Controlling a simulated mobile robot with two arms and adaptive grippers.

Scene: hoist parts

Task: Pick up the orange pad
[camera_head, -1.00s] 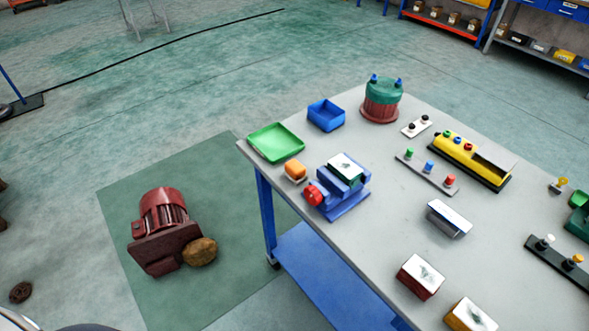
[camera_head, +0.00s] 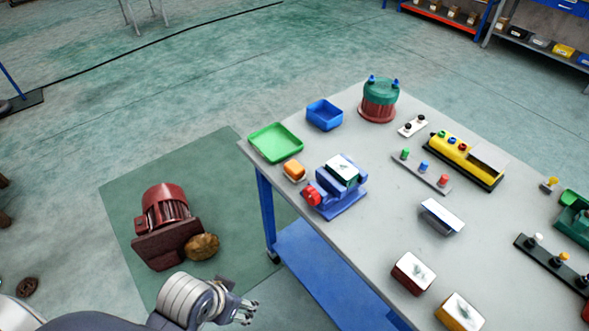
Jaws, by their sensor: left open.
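The orange pad (camera_head: 294,168) is a small block with an orange top and a paler lower part. It lies near the left edge of the grey table (camera_head: 385,218), between the green tray and the blue vise. My left gripper (camera_head: 247,311) is at the bottom of the view, over the floor left of the table. It is open and empty, well apart from the pad. My right gripper is out of view.
A green tray (camera_head: 276,143) and a blue bin (camera_head: 324,115) stand behind the pad. A blue vise (camera_head: 337,190) with a red knob stands close to its right. A dark red motor (camera_head: 165,226) sits on the floor mat.

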